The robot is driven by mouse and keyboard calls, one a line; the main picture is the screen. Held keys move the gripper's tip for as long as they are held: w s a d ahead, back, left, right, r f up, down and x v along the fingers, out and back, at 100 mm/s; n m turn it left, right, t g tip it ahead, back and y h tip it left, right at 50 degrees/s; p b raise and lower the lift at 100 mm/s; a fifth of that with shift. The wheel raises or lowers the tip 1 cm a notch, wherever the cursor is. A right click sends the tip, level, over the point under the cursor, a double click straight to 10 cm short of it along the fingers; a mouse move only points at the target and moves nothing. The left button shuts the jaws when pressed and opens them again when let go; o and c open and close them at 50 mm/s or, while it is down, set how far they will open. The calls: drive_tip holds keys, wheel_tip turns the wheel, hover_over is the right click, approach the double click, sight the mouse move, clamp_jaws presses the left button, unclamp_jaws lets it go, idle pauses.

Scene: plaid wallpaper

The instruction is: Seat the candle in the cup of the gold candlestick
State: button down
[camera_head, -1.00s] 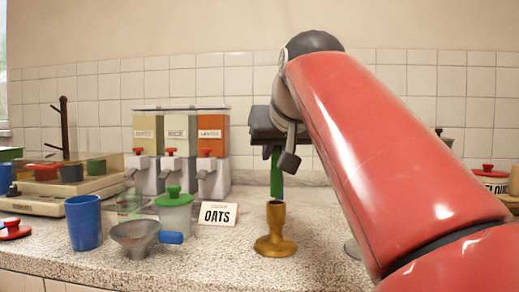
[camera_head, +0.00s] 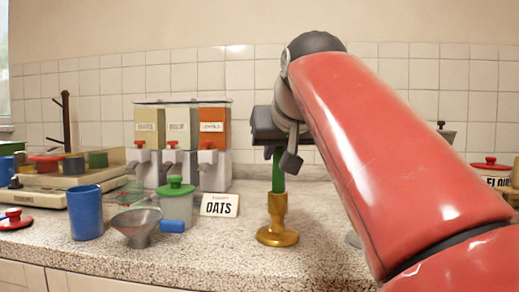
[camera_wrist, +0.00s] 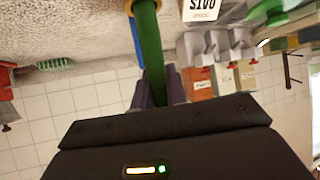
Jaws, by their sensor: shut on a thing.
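The green candle (camera_head: 278,172) hangs upright below my gripper (camera_head: 281,156), and my arm hides part of the gripper. In the wrist view the candle (camera_wrist: 150,45) runs from between the two dark fingers (camera_wrist: 158,95), which are shut on its upper part. The gold candlestick (camera_head: 278,224) stands upright on the counter directly under the candle. The candle's lower end meets the cup's rim in the head view. In the wrist view the gold rim (camera_wrist: 159,7) shows on both sides of the candle. How deep the candle sits inside the cup is hidden.
An OATS card (camera_head: 220,205), a green-lidded jar (camera_head: 175,203), a grey funnel (camera_head: 138,225) and a blue cup (camera_head: 85,213) stand left of the candlestick. Dispensers (camera_head: 180,145) stand behind. A red-lidded canister (camera_head: 490,174) is at right. The speckled counter (camera_head: 300,262) in front is clear.

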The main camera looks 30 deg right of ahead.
sight(279, 157)
drive_tip(key=shift+f+b, duration=0.95)
drive_tip(key=shift+f, duration=0.25)
drive_tip(key=c, duration=1.3)
unclamp_jaws()
drive_tip(key=p+v, duration=0.1)
drive_tip(key=v, duration=0.6)
drive_tip(key=shift+s+r, duration=0.25)
drive_tip(key=shift+s+a, duration=0.1)
